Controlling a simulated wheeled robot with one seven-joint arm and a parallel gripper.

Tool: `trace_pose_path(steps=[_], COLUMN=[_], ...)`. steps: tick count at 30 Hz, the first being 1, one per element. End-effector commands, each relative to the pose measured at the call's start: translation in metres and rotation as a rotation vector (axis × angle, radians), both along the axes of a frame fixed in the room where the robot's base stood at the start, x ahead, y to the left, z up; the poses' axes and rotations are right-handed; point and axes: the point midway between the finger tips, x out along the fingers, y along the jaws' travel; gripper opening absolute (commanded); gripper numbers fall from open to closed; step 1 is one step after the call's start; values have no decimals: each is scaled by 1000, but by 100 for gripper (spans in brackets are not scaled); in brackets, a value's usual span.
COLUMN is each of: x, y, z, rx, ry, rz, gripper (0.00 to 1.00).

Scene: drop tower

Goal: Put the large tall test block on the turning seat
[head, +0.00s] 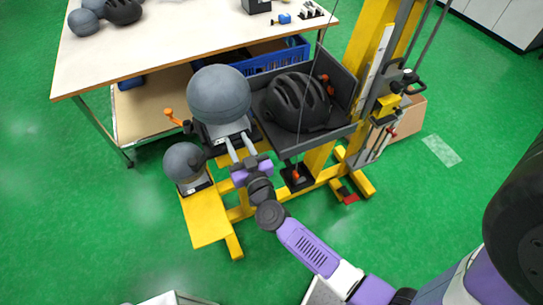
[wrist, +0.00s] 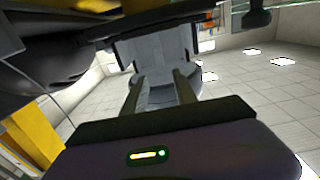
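The large tall test block appears to be the light grey block (head: 214,129) topped by a big grey ball (head: 218,92). It stands over a dark support beside the yellow tower; whether that support is the turning seat I cannot tell. In the wrist view the grey block (wrist: 155,47) fills the space beyond my fingers, with a dark plate (wrist: 160,20) against it. My gripper (head: 238,139) is at the block's near side, its two fingers apart. In the wrist view the block looks wider than the finger gap. Contact at the fingertips is unclear.
A black helmet (head: 298,102) sits in the dark carriage tray (head: 342,80) at right, with cables alongside. A smaller ball (head: 183,161) on a block stands on the yellow base (head: 205,217). The table (head: 150,40) is behind. Green floor is clear at left.

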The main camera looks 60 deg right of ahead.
Motion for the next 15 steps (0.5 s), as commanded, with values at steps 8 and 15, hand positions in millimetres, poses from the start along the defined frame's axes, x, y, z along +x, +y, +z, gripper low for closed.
trace_pose_path(steps=[8, 15], x=[-31, -122], y=[28, 99], z=[-2, 13], rx=[9, 33], ry=[2, 25], rz=[49, 211], gripper=[34, 34])
